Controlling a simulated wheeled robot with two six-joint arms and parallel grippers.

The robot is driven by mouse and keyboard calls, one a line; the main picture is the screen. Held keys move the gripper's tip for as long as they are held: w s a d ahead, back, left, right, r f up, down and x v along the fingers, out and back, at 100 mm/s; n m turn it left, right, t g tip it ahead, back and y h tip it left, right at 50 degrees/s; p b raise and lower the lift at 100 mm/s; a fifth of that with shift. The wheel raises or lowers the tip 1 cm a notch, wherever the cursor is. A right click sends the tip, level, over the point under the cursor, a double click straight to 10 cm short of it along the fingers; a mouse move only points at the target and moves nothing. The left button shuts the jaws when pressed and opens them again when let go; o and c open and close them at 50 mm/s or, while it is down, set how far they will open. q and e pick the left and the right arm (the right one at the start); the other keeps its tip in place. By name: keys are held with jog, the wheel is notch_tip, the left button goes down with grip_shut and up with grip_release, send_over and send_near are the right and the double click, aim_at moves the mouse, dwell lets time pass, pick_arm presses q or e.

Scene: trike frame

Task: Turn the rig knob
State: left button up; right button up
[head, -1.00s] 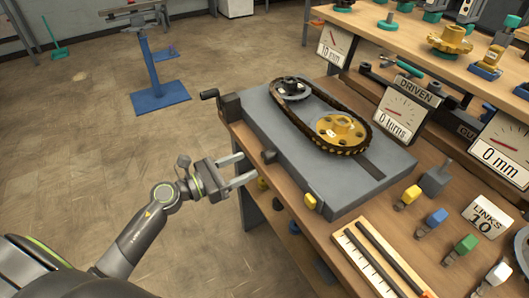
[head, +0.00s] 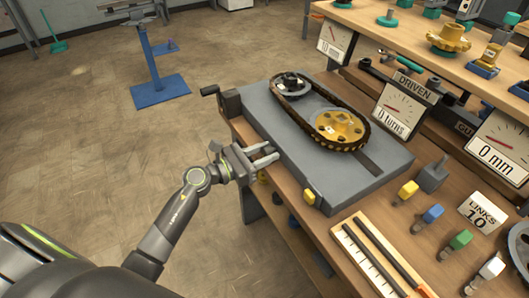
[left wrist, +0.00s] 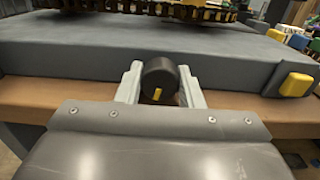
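The rig (head: 300,150) is a grey block on the bench with a chain around a dark sprocket (head: 292,84) and a yellow sprocket (head: 339,126). The rig knob (left wrist: 159,77) is a small black round knob with a yellow mark on the rig's near side. My left gripper (head: 268,154) reaches it from the left in the head view. In the left wrist view its fingers (left wrist: 160,84) stand on both sides of the knob, close against it. In the head view the fingers mostly hide the knob. My right gripper is in no view.
A crank handle (head: 210,90) and a yellow-capped block (head: 309,196) stick out on the rig's near side. Dials reading 0 turns (head: 397,110) and 0 mm (head: 497,150) stand behind. A wooden rod tray (head: 350,250) and coloured-handled tools lie right. Floor left is open.

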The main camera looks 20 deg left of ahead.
pick_arm(q)
jog(key=c, duration=0.4)
jog(key=shift+r+n+p, duration=0.25)
jog(key=shift+n+p, duration=0.75)
jog(key=shift+n, duration=0.1)
jog(key=shift+f+n+p, duration=0.2)
jog(key=shift+n+p, duration=0.3)
jog(key=shift+n, duration=0.5)
jog(key=o, duration=1)
